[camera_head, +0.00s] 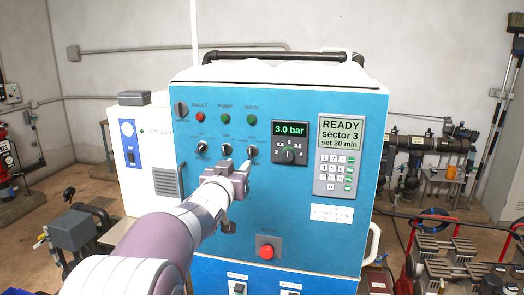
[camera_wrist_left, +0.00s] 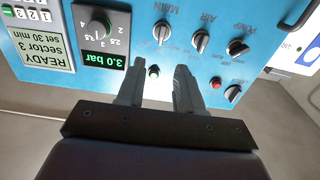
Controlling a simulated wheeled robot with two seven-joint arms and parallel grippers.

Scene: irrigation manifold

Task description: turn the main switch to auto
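The main switch is the rightmost of three small black rotary knobs in a row on the blue control panel. It shows in the head view (camera_head: 252,152) and, upside down under its MAIN label, in the wrist view (camera_wrist_left: 161,32). Its light pointer looks close to upright; the position words are too small to read. My left gripper (camera_head: 243,170) is just below and in front of this knob. In the wrist view its two fingers (camera_wrist_left: 161,68) are apart with nothing between them, and the knob shows beyond the tips. Contact is not visible. My right gripper is not in view.
The AIR knob (camera_wrist_left: 200,40) and PUMP knob (camera_wrist_left: 237,48) sit close beside the main switch. A pressure dial unit (camera_head: 290,143) and keypad display (camera_head: 338,156) are to its right. A red button (camera_head: 266,252) is lower on the panel. Lamps sit above the knobs.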

